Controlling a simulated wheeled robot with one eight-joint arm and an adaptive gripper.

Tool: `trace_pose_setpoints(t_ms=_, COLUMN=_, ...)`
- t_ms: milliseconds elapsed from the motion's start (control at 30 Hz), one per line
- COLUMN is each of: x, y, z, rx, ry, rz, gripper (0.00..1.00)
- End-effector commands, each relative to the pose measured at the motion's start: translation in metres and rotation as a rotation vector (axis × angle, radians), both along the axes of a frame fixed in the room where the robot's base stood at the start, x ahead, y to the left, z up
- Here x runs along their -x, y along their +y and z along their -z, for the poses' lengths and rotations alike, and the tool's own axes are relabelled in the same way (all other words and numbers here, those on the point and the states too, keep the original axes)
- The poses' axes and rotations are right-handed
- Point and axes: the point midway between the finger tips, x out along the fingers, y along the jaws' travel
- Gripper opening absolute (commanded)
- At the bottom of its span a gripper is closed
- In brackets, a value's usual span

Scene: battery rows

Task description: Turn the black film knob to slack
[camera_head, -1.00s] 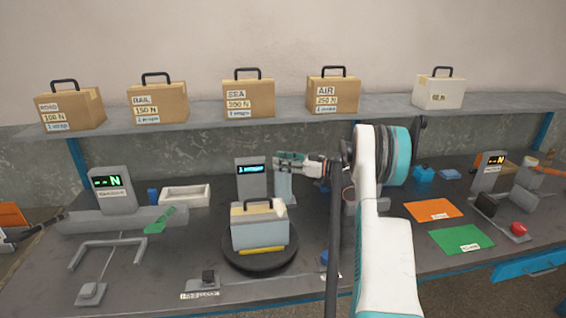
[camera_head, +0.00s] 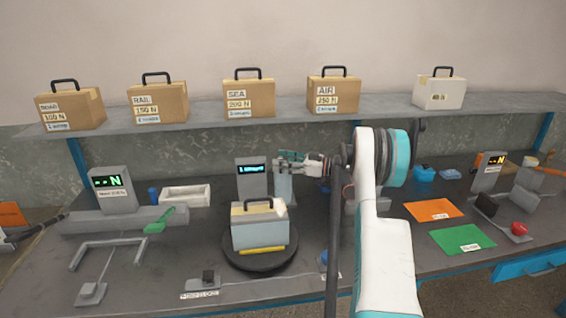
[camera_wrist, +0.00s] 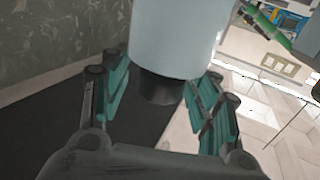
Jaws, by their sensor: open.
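A pale film roll (camera_head: 283,188) stands upright behind the turntable, just right of the grey display post. In the wrist view the pale roll (camera_wrist: 175,38) fills the top middle, with the black knob (camera_wrist: 158,88) at its end. My gripper (camera_wrist: 160,97) is open, with one teal finger on each side of the knob. I cannot tell whether either finger touches it. In the head view my gripper (camera_head: 284,163) is at the top of the roll and hides the knob.
A grey case with a handle (camera_head: 260,228) sits on the black turntable (camera_head: 237,258) in front of the roll. The display post (camera_head: 251,183) stands close left of my gripper. Orange (camera_head: 433,209) and green (camera_head: 461,239) mats lie to the right. Boxes line the shelf (camera_head: 205,117) above.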

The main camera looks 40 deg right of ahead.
Motion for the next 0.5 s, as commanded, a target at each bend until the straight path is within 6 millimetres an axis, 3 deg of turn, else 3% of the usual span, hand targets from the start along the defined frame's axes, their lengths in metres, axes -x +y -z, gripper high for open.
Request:
trace_pose_setpoints(t_ms=167, x=0.000, y=0.000, z=-0.010, rx=0.000, ry=0.000, rz=0.000, gripper=0.56)
trace_pose_setpoints(t_ms=500, x=0.000, y=0.000, z=-0.070, rx=0.000, ry=0.000, rz=0.000, gripper=0.56)
